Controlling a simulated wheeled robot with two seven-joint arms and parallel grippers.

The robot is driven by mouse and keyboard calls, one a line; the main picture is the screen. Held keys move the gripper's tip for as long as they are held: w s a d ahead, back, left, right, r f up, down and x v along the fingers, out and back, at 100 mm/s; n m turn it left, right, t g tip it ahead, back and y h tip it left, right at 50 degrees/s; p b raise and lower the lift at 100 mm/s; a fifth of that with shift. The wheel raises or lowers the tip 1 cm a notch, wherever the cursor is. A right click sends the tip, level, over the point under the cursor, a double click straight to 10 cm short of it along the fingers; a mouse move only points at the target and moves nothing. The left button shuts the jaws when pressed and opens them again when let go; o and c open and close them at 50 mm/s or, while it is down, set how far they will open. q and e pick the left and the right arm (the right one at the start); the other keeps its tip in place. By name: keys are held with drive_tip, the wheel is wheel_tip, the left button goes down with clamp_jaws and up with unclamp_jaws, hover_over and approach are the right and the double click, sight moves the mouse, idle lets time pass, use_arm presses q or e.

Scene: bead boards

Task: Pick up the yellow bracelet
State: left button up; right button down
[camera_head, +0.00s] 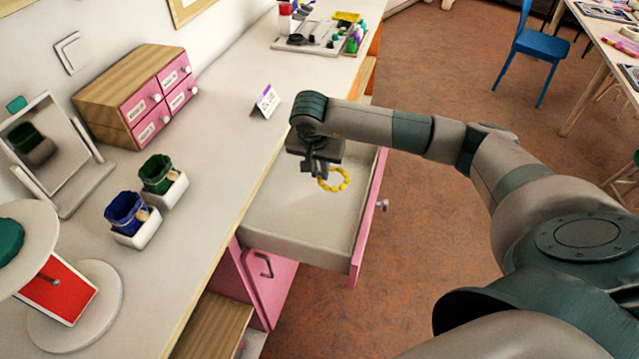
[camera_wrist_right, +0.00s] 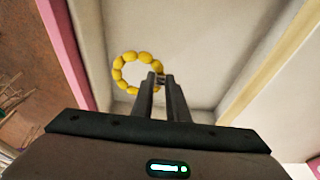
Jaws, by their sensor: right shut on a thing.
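The yellow bracelet (camera_head: 333,179) is a ring of yellow beads. My right gripper (camera_head: 318,170) is shut on its edge, over the open drawer (camera_head: 299,230). In the right wrist view the bracelet (camera_wrist_right: 117,72) hangs from the closed fingertips (camera_wrist_right: 161,80), with the pale drawer floor (camera_wrist_right: 205,50) behind it. I cannot tell exactly how high the bracelet is above the drawer floor. My left gripper is not in view.
The pink drawer front (camera_head: 367,215) borders the gripper's right side. On the counter are a small card (camera_head: 266,102), a wooden box with pink drawers (camera_head: 140,92), blue and green pouches in white holders, and a mirror. A tray (camera_head: 318,38) stands at the back.

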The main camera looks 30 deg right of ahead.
drive_tip(key=shift+r, duration=0.45)
idle(1.3)
drive_tip(key=s+a+r+n+y, duration=0.1)
drive_tip(key=s+a+r+n, duration=0.3)
drive_tip(key=a+r, duration=0.3)
drive_tip(key=s+a+r+n+t+y, duration=0.1)
drive_tip(key=s+a+r+n, duration=0.4)
drive_tip(key=r, duration=0.5)
drive_tip(key=shift+s+a+r+n, duration=0.25)
drive_tip(key=shift+a+n, duration=0.25)
drive_tip(key=shift+a, duration=0.75)
drive_tip(key=shift+a, duration=0.1)
